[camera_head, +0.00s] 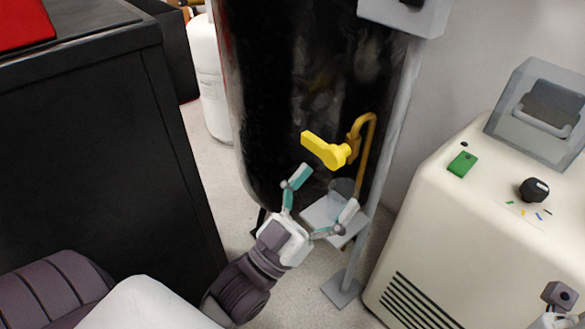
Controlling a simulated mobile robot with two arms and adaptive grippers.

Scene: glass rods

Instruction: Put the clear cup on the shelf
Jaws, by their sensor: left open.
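My left gripper (326,190) is open, with its two teal-and-grey fingers spread apart near the middle of the view. A faint, see-through cup (343,186) shows between and just beyond the fingertips. It appears upright on or just above a small pale grey shelf plate (318,213). The right finger overlaps the plate in the view. I cannot tell whether a finger touches the cup. The cup's lower part is hard to make out.
A yellow valve handle (325,151) on a yellow pipe (366,150) sits just above the shelf, in front of a large dark shiny tank (290,80). A cream machine (450,230) stands at right, and a black cabinet (90,150) at left. Pale floor shows between.

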